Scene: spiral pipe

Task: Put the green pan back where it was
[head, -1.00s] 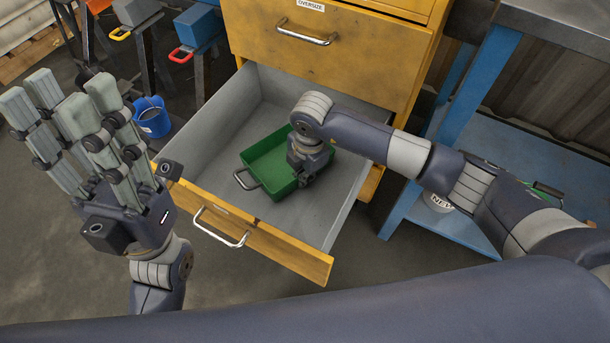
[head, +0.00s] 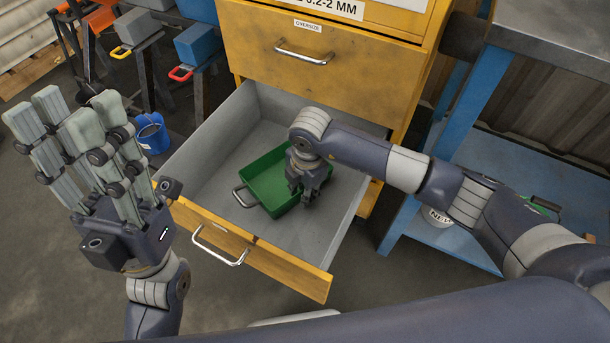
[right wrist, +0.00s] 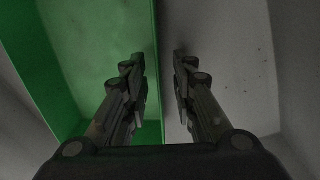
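The green pan (head: 262,190) lies in the open grey bottom drawer (head: 195,165) of the yellow cabinet, its metal handle toward the drawer front. My right gripper (head: 307,199) is down in the drawer at the pan's right wall. In the right wrist view, the fingers of this gripper (right wrist: 159,75) stand apart on both sides of the wall of the pan (right wrist: 95,50), with gaps showing between them and the wall. The right hand hides part of the pan in the head view. My left gripper (head: 66,118) is open and empty, raised left of the drawer.
The upper drawer (head: 330,75) labelled OVERSIZE is closed above. A blue workbench (head: 470,110) stands to the right with a lower shelf. A blue bucket (head: 152,135) and stands with coloured-handled pans are at the left. The drawer's right floor is clear.

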